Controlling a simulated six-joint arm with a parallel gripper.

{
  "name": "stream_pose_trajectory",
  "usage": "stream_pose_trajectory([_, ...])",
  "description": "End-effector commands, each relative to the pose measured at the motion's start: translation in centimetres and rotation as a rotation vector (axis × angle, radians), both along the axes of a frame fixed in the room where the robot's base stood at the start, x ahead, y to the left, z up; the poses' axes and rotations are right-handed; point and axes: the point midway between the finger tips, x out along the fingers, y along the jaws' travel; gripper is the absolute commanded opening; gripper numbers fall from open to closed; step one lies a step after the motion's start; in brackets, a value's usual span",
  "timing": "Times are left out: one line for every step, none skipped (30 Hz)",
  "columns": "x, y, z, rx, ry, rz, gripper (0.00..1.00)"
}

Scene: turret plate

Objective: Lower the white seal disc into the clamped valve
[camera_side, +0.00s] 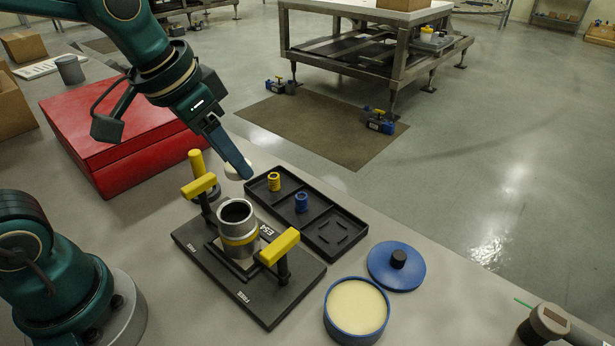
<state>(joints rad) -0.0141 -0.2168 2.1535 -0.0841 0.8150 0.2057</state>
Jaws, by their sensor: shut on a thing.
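The white seal disc (234,173) shows at the tips of my gripper (243,172), which is shut on it. The blue finger hides part of the disc. The disc is in the air behind and above the valve (237,230), apart from it. The valve is a grey metal cylinder with a yellow band and a dark open top. It stands upright on a black plate (200,255), between two clamps with yellow handles, one at the back left (198,186) and one at the front right (278,247).
A black tray (342,212) behind the plate holds a yellow ring (274,182) and a blue ring (301,202). A blue tub (356,312) of cream-coloured paste stands at the front right, with a blue lid (384,270) beside it. A red case (115,150) lies back left.

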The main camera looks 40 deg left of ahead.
Motion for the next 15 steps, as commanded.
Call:
stream_pose_trajectory([-0.8, -0.2, 0.7, 0.001, -0.008, -0.003, 0.00])
stream_pose_trajectory([-1.2, -0.3, 1.1, 0.001, -0.007, -0.005, 0.00])
stream_pose_trajectory([-1.7, -0.5, 1.5, 0.000, -0.007, -0.008, 0.00])
stream_pose_trajectory([-2.0, -0.6, 1.8, 0.000, -0.007, -0.012, 0.00])
stream_pose_trajectory([-2.2, -0.7, 2.2, 0.000, -0.007, -0.020, 0.00])
stream_pose_trajectory([-2.4, -0.8, 2.5, 0.000, -0.005, -0.030, 0.00])
stream_pose_trajectory([-2.5, -0.9, 2.7, 0.000, -0.005, -0.035, 0.00])
stream_pose_trajectory([-2.6, -1.0, 2.9, 0.000, -0.003, -0.040, 0.00])
stream_pose_trajectory([-2.6, -1.1, 2.9, 0.000, -0.001, -0.043, 0.00])
stream_pose_trajectory([-2.6, -1.1, 2.8, 0.000, 0.000, -0.046, 0.00])
stream_pose_trajectory([-2.6, -1.2, 2.7, 0.000, 0.001, -0.047, 0.00])
stream_pose_trajectory([-2.6, -1.2, 2.5, 0.000, 0.002, -0.048, 0.00])
stream_pose_trajectory([-2.6, -1.2, 2.2, 0.000, 0.002, -0.048, 0.00])
stream_pose_trajectory([-2.7, -1.2, 2.0, 0.000, 0.003, -0.048, 0.00])
stream_pose_trajectory([-2.6, -1.2, 1.6, 0.000, 0.003, -0.048, 0.00])
